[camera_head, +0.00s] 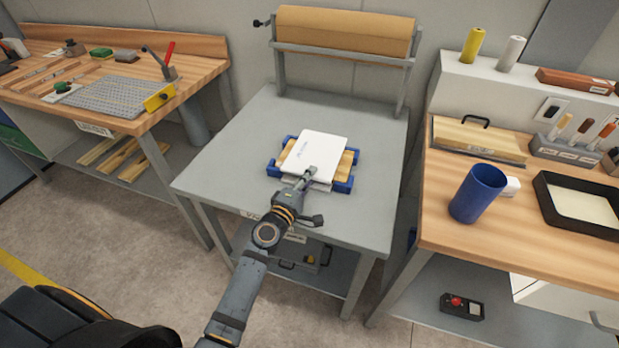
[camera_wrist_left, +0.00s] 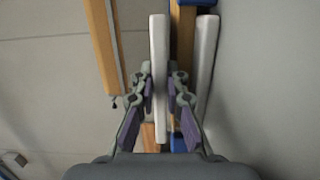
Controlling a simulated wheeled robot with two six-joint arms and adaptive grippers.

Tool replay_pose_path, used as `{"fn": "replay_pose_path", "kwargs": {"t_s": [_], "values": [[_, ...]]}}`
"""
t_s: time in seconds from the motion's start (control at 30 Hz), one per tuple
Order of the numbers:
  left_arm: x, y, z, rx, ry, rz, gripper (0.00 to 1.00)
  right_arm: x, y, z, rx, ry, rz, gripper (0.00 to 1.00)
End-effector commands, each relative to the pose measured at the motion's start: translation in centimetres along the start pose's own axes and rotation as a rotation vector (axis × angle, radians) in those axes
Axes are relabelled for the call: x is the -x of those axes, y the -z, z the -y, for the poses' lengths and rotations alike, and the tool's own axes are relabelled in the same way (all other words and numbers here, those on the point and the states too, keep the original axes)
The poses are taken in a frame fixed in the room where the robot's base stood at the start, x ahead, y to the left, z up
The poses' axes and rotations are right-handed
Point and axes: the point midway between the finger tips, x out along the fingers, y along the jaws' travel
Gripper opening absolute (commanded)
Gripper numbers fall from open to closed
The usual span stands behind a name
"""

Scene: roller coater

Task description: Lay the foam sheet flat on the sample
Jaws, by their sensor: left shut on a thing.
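The white foam sheet (camera_head: 318,150) is over the sample on the grey table in the head view, roughly level. My left gripper (camera_head: 307,178) is shut on its near edge. In the left wrist view the foam sheet (camera_wrist_left: 159,60) shows edge-on between the fingers (camera_wrist_left: 161,95). Below it is a tan wooden board (camera_head: 347,162), apparently the sample, mostly covered and set among blue corner pieces (camera_head: 342,185). Another white layer (camera_wrist_left: 205,60) shows on the table side in the wrist view. I cannot tell whether the sheet touches the board. My right gripper is not in view.
A tan roll (camera_head: 345,30) on a grey stand is at the table's back. The grey table top (camera_head: 225,160) is clear around the blue corners. A right bench holds a blue cup (camera_head: 478,193) and a black tray (camera_head: 545,205). A left bench holds tools.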

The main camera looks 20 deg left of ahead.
Motion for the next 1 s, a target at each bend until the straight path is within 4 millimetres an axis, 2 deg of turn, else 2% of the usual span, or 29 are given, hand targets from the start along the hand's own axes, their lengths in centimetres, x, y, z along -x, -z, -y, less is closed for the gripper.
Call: {"fn": "replay_pose_path", "kwargs": {"t_s": [0.03,0.17,0.2,0.37,0.83,0.93,1.0], "values": [[0.1,-0.1,0.5,0.001,0.010,0.002,0.00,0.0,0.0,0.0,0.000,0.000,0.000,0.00],[0.2,-0.1,0.6,0.002,0.013,0.003,0.00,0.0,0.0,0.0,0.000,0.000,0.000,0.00],[0.2,-0.1,0.7,0.002,0.013,0.003,0.16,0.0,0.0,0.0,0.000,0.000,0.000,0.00],[0.2,-0.1,0.7,0.002,0.014,0.003,0.38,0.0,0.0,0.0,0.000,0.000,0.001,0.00],[0.2,-0.1,0.5,0.001,0.010,0.002,0.39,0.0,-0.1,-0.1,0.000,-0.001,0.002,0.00],[1.0,-0.1,0.5,-0.001,0.011,0.002,0.39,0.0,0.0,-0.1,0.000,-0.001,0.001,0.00],[2.3,-0.1,0.6,0.000,0.012,0.002,0.39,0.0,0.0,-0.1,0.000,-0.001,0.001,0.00]]}}
